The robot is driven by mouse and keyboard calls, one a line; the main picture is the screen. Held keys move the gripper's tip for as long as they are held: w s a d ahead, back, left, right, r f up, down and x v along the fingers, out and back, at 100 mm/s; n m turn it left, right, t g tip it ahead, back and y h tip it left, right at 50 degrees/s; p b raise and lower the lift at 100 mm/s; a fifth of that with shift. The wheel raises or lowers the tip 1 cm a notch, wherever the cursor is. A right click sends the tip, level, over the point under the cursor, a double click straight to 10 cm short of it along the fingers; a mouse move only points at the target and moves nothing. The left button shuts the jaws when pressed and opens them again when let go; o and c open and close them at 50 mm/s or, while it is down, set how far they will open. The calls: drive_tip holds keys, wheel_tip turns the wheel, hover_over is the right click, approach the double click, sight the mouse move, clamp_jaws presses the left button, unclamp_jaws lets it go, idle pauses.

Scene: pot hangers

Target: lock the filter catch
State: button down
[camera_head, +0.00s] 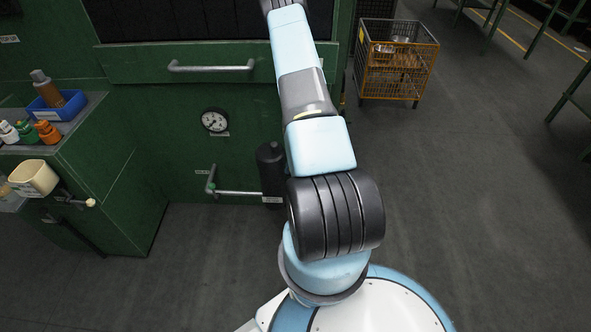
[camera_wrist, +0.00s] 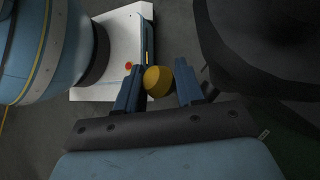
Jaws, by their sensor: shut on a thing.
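My gripper (camera_wrist: 159,88) shows in the wrist view, with a blue finger on each side of a rounded yellow knob (camera_wrist: 158,80). It is shut on this knob. What the knob belongs to is hidden, so I cannot tell whether it is the filter catch. In the head view my arm reaches up past the top edge, so the gripper and the knob are out of that picture. A black upright cylinder (camera_head: 271,168), perhaps the filter, stands low against the green machine, partly behind my arm. No part clearly shows as the catch.
The green machine front carries a long handle (camera_head: 211,68), a round gauge (camera_head: 215,121) and a pipe with a lever (camera_head: 238,193). A green bench (camera_head: 107,165) stands left, with a blue bin (camera_head: 58,106) on top. A yellow wire cart (camera_head: 397,62) stands behind right.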

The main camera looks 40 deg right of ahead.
drive_tip(key=shift+s+d+f, duration=0.1)
drive_tip(key=shift+d+f, duration=0.05)
drive_tip(key=shift+d, duration=0.15)
drive_tip(key=c, duration=1)
unclamp_jaws()
drive_tip(key=shift+o, duration=1.3)
drive_tip(key=shift+a, duration=0.15)
